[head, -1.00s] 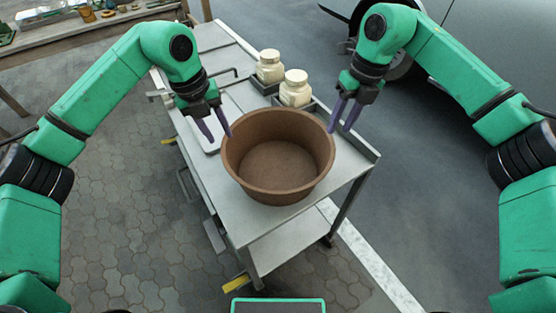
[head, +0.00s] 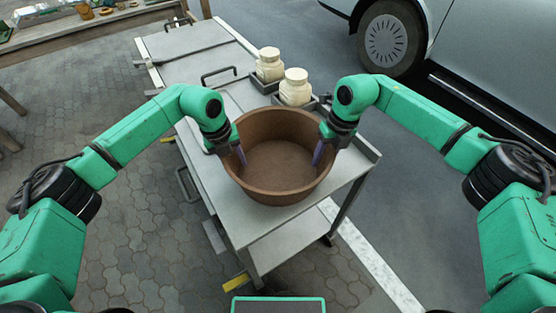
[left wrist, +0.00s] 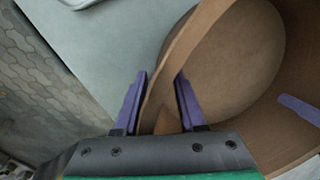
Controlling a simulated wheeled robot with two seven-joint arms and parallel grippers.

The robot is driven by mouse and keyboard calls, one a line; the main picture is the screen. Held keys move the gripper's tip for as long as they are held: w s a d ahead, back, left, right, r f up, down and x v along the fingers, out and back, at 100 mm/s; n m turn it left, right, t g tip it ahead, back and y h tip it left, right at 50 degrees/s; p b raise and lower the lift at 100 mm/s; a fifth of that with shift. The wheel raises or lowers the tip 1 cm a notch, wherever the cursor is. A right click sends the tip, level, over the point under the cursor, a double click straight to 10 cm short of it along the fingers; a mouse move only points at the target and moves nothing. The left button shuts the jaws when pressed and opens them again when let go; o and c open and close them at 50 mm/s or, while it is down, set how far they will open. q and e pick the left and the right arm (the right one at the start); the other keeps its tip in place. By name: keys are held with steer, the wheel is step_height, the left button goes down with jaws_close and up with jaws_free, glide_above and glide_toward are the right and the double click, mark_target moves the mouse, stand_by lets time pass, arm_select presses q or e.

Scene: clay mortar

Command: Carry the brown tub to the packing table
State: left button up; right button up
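The brown tub (head: 280,190) stands upright on the near end of a grey metal cart (head: 235,225). My left gripper (head: 238,156) is at the tub's left rim. In the left wrist view, its two purple fingers (left wrist: 160,100) straddle the tub wall (left wrist: 205,28), one outside and one inside, with a gap left, so it is open. My right gripper (head: 320,152) is at the right rim with one finger inside the tub. Its other finger is hidden. The inside finger also shows in the left wrist view (left wrist: 301,109). The tub looks empty.
Two cream jars (head: 296,88) stand in dark trays just behind the tub. A wooden bench (head: 90,30) with small items is at the far left; I cannot tell whether it is the packing table. A grey vehicle (head: 480,60) is at the right. Paved floor lies open on the left.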

arm_select(q)
jaws_close()
arm_select(e)
jaws_close()
arm_select(q)
steer(key=shift+w, duration=0.1)
steer(key=shift+d+r, duration=0.15)
steer(key=shift+d, duration=0.15)
arm_select(e)
steer(key=shift+s+a, duration=0.1)
steer(key=shift+a, duration=0.15)
stand_by(0.4)
